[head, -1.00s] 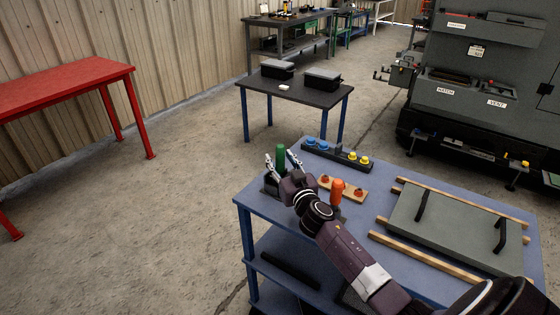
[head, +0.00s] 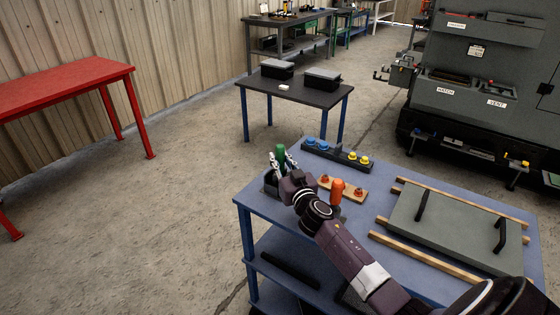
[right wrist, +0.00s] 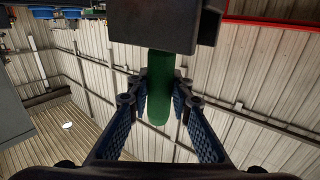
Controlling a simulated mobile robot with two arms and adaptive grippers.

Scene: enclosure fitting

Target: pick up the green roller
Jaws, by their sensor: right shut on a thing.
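The green roller (head: 280,151) stands upright at the far left corner of the blue table, its lower end by a dark holder (head: 270,181). My right gripper (head: 279,160) is shut on the roller, with one finger on each side of it. In the right wrist view the roller (right wrist: 160,90) sits between the two fingers, and a dark block (right wrist: 165,25) covers its other end. Whether the roller's lower end is still inside the holder cannot be told. My left gripper is not in view.
On the blue table (head: 258,205) are an orange-handled tool (head: 337,190), a wooden strip with red knobs (head: 352,191), a black rack with blue and yellow pieces (head: 335,153), and a grey panel with black handles (head: 450,228) among wooden bars.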

